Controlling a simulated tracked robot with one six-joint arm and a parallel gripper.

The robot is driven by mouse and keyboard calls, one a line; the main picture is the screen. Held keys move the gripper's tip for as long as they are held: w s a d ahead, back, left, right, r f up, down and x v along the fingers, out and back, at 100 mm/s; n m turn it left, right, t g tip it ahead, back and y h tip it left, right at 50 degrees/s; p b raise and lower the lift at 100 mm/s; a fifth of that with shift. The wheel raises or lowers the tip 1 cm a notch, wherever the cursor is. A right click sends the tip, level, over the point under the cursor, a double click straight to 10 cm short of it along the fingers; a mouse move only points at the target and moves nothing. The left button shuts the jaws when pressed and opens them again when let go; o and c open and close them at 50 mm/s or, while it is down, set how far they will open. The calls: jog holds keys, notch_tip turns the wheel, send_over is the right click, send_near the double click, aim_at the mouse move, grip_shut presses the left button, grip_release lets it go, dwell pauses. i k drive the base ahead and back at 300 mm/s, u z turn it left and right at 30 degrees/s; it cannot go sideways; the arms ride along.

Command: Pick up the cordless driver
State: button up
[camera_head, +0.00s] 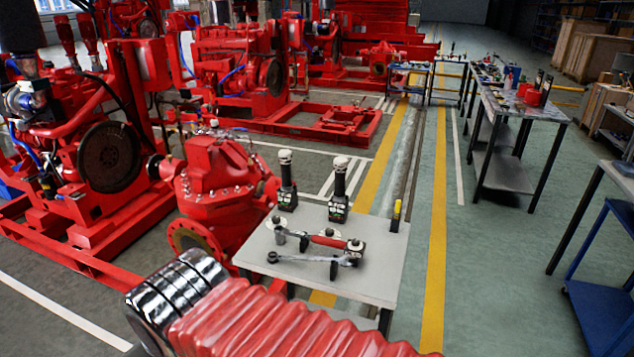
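Two dark upright tools with white tops stand at the back of a small light-grey table. One is the left upright tool (287,184), the other the right upright tool (339,192). Either could be the cordless driver; I cannot tell for sure at this size. My arm, with a red bellows and a chrome-and-black end, crosses the bottom of the view in front of the table. My gripper's fingers do not show.
On the table (378,284) lie a red-handled tool (328,241) and a metal wrench (305,259). A yellow-and-black tool (396,216) is at its right edge. A red pump (215,185) stands close at left. Floor (480,270) at right is clear, before a long workbench (540,112).

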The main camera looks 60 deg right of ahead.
aim_at(339, 164)
jog(key=z, duration=0.3)
jog(key=i, duration=1)
jog(key=z, duration=0.65)
